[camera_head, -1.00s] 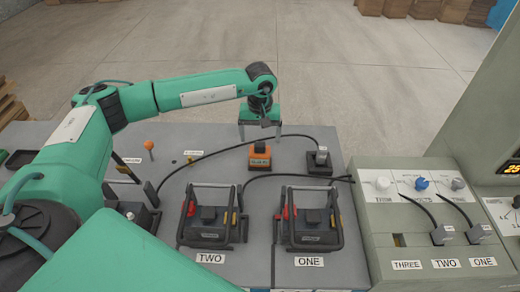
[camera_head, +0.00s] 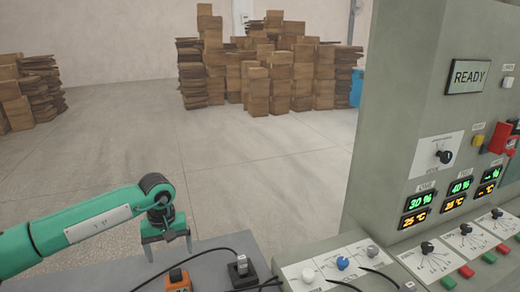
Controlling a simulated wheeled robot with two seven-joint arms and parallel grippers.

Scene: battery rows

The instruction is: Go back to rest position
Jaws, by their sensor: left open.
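My left gripper (camera_head: 168,248) hangs at the end of my green left arm (camera_head: 88,222), at the lower left. Its two fingers point down and are apart, with nothing seen between them. It is over the far edge of the grey table (camera_head: 210,268). An orange block with a black top (camera_head: 178,281) is on the table just right of and nearer than the gripper, cut by the lower edge. A black connector (camera_head: 241,270) with a cable is further right. My right gripper is not in view.
A grey cabinet (camera_head: 395,110) with a READY sign (camera_head: 468,76), displays, knobs and buttons stands on the right. A sloped panel with white, blue and grey knobs (camera_head: 343,263) is in front of it. Stacks of brown boxes (camera_head: 280,75) stand far back. The floor (camera_head: 230,150) between is clear.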

